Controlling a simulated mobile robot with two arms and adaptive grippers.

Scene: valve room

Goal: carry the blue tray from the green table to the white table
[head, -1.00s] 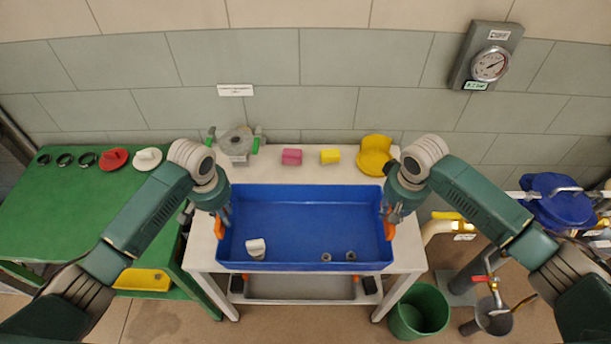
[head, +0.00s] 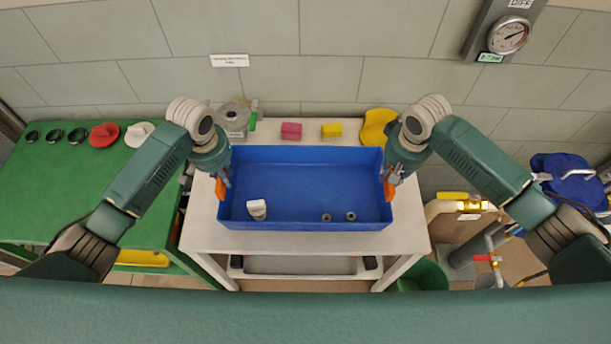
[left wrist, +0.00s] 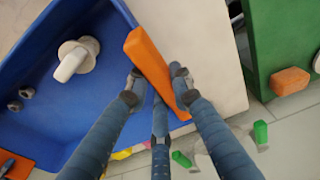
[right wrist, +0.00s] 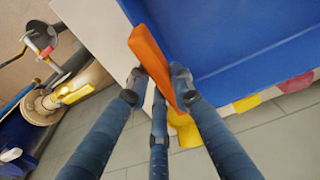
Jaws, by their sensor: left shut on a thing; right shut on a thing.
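The blue tray (head: 290,180) is level over the white table (head: 300,242) in the head view. I cannot tell whether its bottom touches the tabletop. My left gripper (head: 222,184) is shut on its left orange handle (left wrist: 155,75). My right gripper (head: 391,180) is shut on its right orange handle (right wrist: 155,70). In the tray are a white fitting (head: 257,209) and two grey nuts (head: 326,217). The green table (head: 90,195) stands to the left.
Behind the tray on the white table are a grey valve part (head: 233,118), a pink block (head: 291,131), a yellow block (head: 331,130) and a yellow piece (head: 376,127). Pipes with a yellow-handled valve (head: 460,205) and a green bin (head: 422,276) are at right.

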